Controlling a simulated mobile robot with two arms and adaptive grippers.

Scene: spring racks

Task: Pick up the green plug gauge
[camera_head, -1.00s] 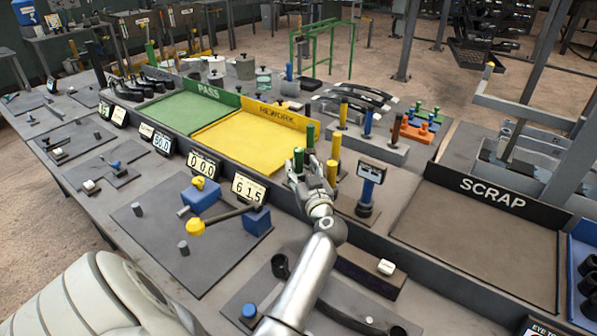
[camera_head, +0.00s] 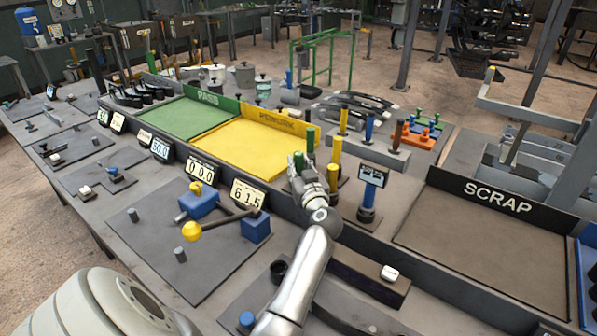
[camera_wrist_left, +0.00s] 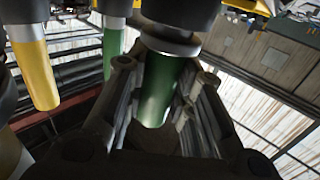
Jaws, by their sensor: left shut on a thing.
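My left gripper (camera_head: 303,172) is shut on a green plug gauge (camera_head: 299,160) among the upright gauges near the middle of the bench. Yellow gauges (camera_head: 336,150) stand just to the right. The gripper hides the lower part of the held gauge, so I cannot tell whether it touches its rack. My right gripper is not in view.
The yellow rework tray (camera_head: 225,148) and the green pass tray (camera_head: 165,122) lie left of the gripper. A blue stand with a display (camera_head: 371,178) is close on the right. The scrap tray (camera_head: 470,245) is farther right and empty. A digital readout (camera_head: 248,193) stands to the left.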

